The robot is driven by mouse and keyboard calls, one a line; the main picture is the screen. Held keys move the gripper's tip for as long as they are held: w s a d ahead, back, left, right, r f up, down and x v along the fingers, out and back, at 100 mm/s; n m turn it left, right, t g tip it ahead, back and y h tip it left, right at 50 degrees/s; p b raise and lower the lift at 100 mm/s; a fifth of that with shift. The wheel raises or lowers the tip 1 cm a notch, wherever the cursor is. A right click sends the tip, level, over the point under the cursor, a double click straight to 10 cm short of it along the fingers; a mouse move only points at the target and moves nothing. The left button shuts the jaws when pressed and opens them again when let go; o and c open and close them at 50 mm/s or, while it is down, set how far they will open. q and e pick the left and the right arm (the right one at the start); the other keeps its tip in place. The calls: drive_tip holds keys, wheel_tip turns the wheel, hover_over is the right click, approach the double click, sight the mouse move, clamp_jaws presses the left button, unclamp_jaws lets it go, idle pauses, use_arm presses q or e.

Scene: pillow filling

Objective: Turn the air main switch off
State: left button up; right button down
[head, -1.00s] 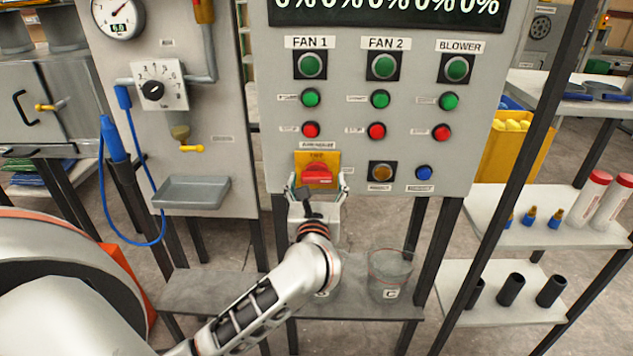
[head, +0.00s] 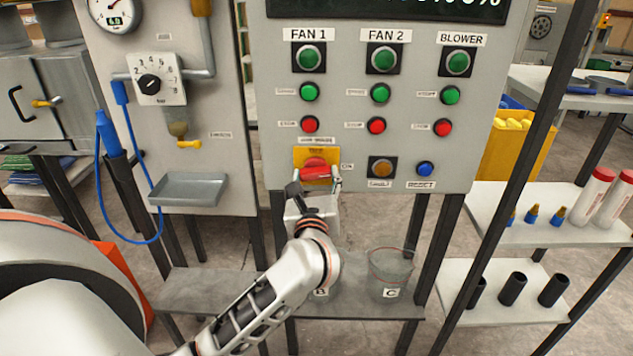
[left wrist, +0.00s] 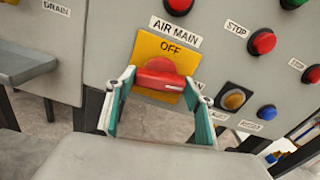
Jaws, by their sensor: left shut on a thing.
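The air main switch is a red rotary handle (head: 315,173) on a yellow plate (head: 304,156), low on the left of the grey control panel. In the left wrist view the red handle (left wrist: 158,76) lies nearly level, its white mark at the right end. OFF is printed above it; the ON label to the right is partly covered by a finger. My left gripper (head: 316,184) is at the handle from below and in front. In the left wrist view its two green-lined fingers (left wrist: 160,84) are shut on the handle, one at each end. My right gripper is not in view.
The panel has green buttons (head: 309,92), red stop buttons (head: 376,125), an amber lamp (head: 381,168) and a blue reset button (head: 425,168) close right of the switch. A clear beaker (head: 390,270) stands on the shelf below. A grey tray (head: 188,189) is at left.

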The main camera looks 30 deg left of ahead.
use_arm(q)
drive_tip(key=shift+f+n+b, duration=0.35)
drive_tip(key=shift+n+b, duration=0.45)
drive_tip(key=n+b, duration=0.6)
drive_tip(key=n, duration=0.1)
drive_tip(key=shift+f+b, duration=0.2)
drive_tip(key=shift+b, duration=0.2)
drive_tip(key=shift+n+b, duration=0.4)
drive_tip(key=shift+n, duration=0.2)
drive_tip(key=shift+r+n+b, duration=0.2)
drive_tip(key=shift+n+b, duration=0.65)
drive_tip(key=shift+n, duration=0.55)
drive_tip(key=shift+r+n+b, duration=0.15)
drive_tip(key=shift+n+b, duration=0.7)
drive_tip(key=shift+n, duration=0.55)
drive_tip(key=shift+r+n, duration=0.1)
drive_tip(key=shift+n, duration=0.2)
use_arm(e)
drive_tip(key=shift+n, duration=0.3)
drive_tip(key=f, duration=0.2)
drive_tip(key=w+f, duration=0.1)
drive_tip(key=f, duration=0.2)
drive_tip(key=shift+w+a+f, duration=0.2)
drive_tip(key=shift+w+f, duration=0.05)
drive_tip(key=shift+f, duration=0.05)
